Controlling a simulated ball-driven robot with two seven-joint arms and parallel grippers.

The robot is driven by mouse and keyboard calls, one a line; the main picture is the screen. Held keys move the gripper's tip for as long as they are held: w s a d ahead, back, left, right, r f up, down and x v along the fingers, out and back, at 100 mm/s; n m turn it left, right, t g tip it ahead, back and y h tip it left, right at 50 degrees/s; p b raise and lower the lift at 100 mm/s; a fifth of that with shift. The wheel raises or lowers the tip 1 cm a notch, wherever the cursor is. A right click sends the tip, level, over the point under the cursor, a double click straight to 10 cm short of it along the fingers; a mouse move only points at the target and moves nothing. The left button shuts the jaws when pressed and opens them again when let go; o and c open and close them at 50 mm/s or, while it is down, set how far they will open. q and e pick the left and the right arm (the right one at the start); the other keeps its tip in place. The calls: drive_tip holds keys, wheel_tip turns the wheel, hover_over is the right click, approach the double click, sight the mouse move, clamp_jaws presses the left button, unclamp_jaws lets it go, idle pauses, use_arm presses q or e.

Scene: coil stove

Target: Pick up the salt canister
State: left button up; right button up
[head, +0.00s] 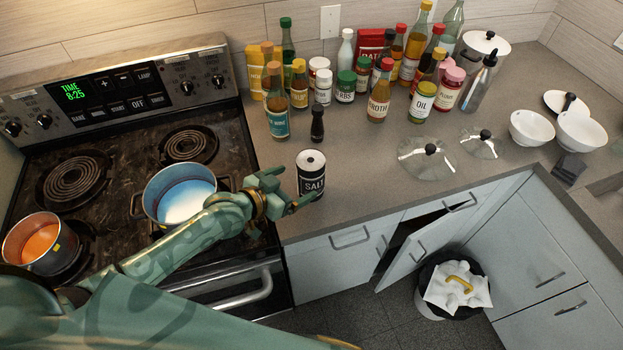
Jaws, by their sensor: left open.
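The salt canister (311,176) is a black cylinder with a white top and the word SALT on its front. It stands upright on the grey counter (360,170), near the front edge and just right of the stove. My left gripper (294,188) reaches over from the left with its fingers open. The fingertips are at the canister's left side, one in front of its lower part. I cannot tell whether they touch it. My right gripper is not in view.
A small dark bottle (317,124) stands behind the canister, with several bottles and jars farther back. Glass lids (425,160) lie to the right. A cabinet door (415,250) hangs open below.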

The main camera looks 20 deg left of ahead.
sight(302, 179)
use_arm(q)
drive_tip(key=shift+x, duration=1)
drive_tip(key=shift+w+d+f, duration=0.15)
drive_tip(key=shift+w+f, duration=0.15)
drive_tip(key=shift+w, duration=0.25)
drive_tip(key=b+x, duration=0.1)
drive_tip(key=x, duration=0.1)
drive_tip(key=b+x, duration=0.1)
drive_tip(key=x, duration=0.1)
drive_tip(key=shift+w+f, duration=0.35)
drive_tip(key=shift+f, duration=0.05)
drive_tip(key=shift+s, duration=0.1)
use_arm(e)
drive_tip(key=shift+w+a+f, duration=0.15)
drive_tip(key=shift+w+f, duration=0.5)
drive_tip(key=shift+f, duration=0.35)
use_arm(q)
drive_tip(key=shift+r, duration=0.1)
drive_tip(key=c, duration=1.5)
drive_tip(key=shift+c, duration=0.5)
drive_tip(key=shift+r, duration=0.2)
